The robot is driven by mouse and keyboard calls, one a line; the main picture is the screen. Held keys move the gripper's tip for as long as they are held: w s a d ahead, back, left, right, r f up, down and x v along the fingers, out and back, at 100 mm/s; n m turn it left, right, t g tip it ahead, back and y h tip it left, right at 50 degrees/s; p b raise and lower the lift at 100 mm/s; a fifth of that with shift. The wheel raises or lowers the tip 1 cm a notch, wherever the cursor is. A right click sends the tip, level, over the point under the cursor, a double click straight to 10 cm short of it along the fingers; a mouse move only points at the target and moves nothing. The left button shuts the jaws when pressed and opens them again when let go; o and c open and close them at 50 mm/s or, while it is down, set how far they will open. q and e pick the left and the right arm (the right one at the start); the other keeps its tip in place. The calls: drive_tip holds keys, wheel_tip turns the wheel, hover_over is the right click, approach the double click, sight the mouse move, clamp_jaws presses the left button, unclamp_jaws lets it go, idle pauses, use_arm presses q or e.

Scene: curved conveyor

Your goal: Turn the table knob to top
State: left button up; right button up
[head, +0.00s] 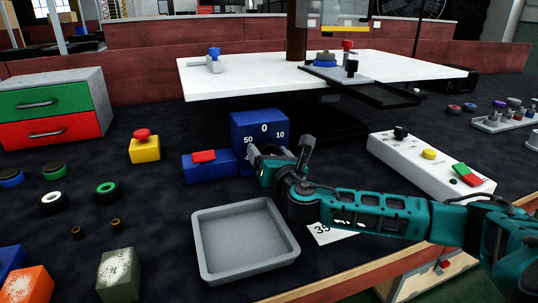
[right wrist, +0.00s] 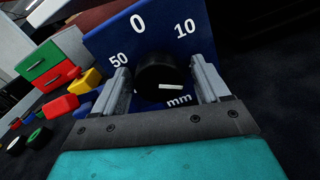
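The blue dial box (head: 259,124) stands on the dark table, with 0 at its top, 50 at left and 10 at right. It fills the upper right wrist view (right wrist: 112,48). Its black round knob (right wrist: 158,72) has a short white mark on the right part of its face, away from the 0. In the head view my gripper hides most of the knob. My right gripper (head: 268,158) is in front of the box; in the right wrist view its open fingers (right wrist: 160,66) stand either side of the knob, with gaps showing. My left gripper is not in view.
A grey tray (head: 245,272) lies in front of the box. A blue block with a red top (head: 204,157) adjoins its left side. A white control panel (head: 420,160) is at right, under my forearm's far side. A white raised tabletop (head: 260,75) stands behind.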

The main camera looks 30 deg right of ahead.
drive_tip(key=c, duration=1)
drive_tip(key=shift+o, duration=0.2)
drive_tip(key=shift+n+p, duration=0.3)
drive_tip(key=shift+p, duration=0.35)
